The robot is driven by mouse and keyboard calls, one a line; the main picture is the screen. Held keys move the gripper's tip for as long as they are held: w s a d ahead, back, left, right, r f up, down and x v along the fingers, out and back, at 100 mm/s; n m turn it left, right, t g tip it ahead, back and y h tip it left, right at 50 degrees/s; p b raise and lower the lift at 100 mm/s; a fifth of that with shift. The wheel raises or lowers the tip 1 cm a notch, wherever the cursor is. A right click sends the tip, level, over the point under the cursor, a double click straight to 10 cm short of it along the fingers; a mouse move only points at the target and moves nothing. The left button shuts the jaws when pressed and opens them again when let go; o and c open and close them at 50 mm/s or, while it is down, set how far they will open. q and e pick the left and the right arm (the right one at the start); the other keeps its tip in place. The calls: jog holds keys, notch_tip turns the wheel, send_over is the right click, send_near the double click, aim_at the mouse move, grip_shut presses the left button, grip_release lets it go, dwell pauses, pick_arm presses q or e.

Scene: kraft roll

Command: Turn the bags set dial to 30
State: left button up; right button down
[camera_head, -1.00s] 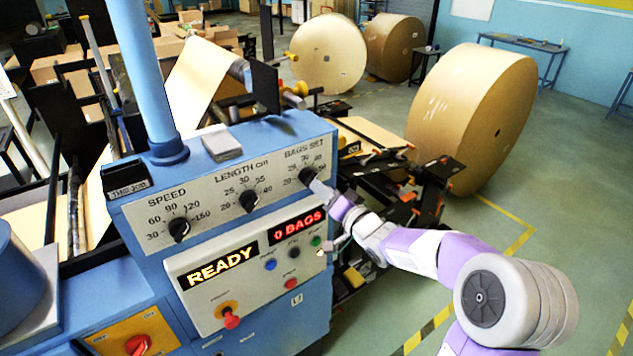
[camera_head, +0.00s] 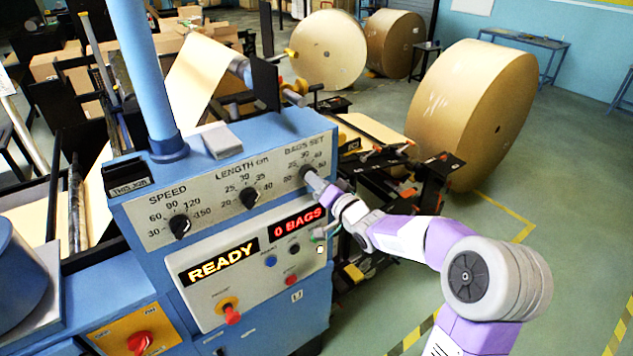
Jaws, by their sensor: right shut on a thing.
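The bags set dial (camera_head: 306,171) is a black knob at the right end of the blue machine's upper panel (camera_head: 216,200), with numbers printed around it. My right gripper (camera_head: 314,180) is shut on the dial, its arm reaching in from the lower right. The gripper covers part of the knob, so I cannot tell exactly where its pointer stands. The display (camera_head: 297,223) reads 0 BAGS and the other display (camera_head: 217,264) reads READY. My left gripper is not in view.
The length dial (camera_head: 248,197) and speed dial (camera_head: 179,226) sit left on the same panel. Below are small buttons and a red knob (camera_head: 231,314). A large kraft roll (camera_head: 470,115) stands behind my right arm. Open green floor lies to the right.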

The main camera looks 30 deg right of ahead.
jog(key=shift+n+b, duration=3.7)
jog(key=shift+n, duration=0.6)
jog(key=c, duration=1.1)
grip_release()
jog(key=shift+c, duration=0.2)
jog(key=shift+s, duration=0.1)
